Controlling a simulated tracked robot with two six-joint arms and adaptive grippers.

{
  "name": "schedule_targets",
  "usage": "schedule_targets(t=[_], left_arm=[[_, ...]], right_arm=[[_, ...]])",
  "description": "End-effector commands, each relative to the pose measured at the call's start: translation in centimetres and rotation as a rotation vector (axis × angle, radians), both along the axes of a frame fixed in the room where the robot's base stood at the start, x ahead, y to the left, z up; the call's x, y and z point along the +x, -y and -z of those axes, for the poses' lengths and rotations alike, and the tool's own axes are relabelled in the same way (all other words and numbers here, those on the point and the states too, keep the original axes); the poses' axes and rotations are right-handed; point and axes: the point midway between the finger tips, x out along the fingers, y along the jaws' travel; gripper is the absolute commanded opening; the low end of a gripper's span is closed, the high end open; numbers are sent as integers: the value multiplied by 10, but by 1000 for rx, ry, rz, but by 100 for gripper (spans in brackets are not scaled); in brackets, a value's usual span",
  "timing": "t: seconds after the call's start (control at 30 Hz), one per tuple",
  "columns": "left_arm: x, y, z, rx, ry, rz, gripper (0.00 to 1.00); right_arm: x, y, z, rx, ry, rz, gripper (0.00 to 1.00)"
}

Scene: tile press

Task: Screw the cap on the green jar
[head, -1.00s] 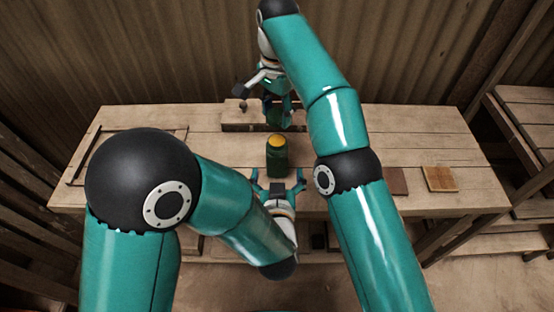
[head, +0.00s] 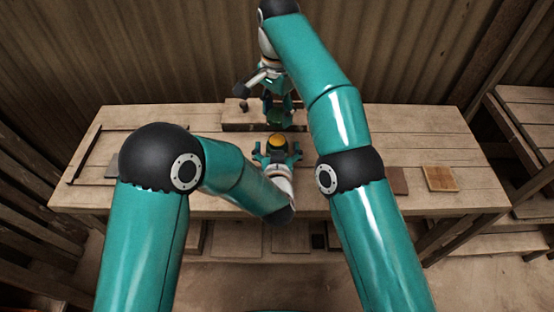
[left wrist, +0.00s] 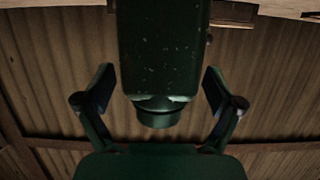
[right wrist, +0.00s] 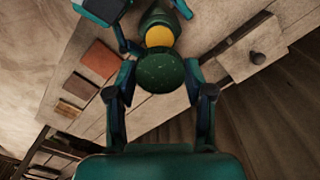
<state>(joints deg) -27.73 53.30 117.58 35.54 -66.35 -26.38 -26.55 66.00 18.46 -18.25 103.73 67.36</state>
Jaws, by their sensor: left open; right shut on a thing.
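The dark green jar (left wrist: 160,45) appears upside down in the left wrist view, its narrower neck toward the bottom. Its yellow top (head: 276,141) shows in the head view near the middle of the table, with no cap on it. My left gripper (head: 277,154) is open, with one finger on each side of the jar; gaps show in the left wrist view (left wrist: 158,82). My right gripper (right wrist: 159,78) is shut on a round dark green cap (right wrist: 160,70). It holds the cap behind the jar in the head view, apart from it. The jar's lower body is mostly hidden there.
A wooden block with a dark knob (head: 244,106) stands at the table's back. A brown tile (head: 397,181) and a lighter wooden tile (head: 440,179) lie at the right. A grey tile (head: 112,171) lies at the left. The table (head: 210,150) around the jar is mostly clear.

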Motion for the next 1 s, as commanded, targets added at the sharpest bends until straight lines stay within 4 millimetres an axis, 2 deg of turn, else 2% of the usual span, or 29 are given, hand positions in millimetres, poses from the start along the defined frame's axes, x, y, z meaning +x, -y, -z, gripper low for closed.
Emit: schedule_targets(t=[0.13,0.17,0.7,1.0], left_arm=[[0,0,0,0,0,0,93],[0,0,0,0,0,0,90],[-1,0,0,1,-1,0,0],[-1,-1,0,1,-1,-2,0]], right_arm=[[0,0,0,0,0,0,39],[0,0,0,0,0,0,39],[0,0,0,0,0,-1,39],[1,-1,11,-2,-2,-3,39]])
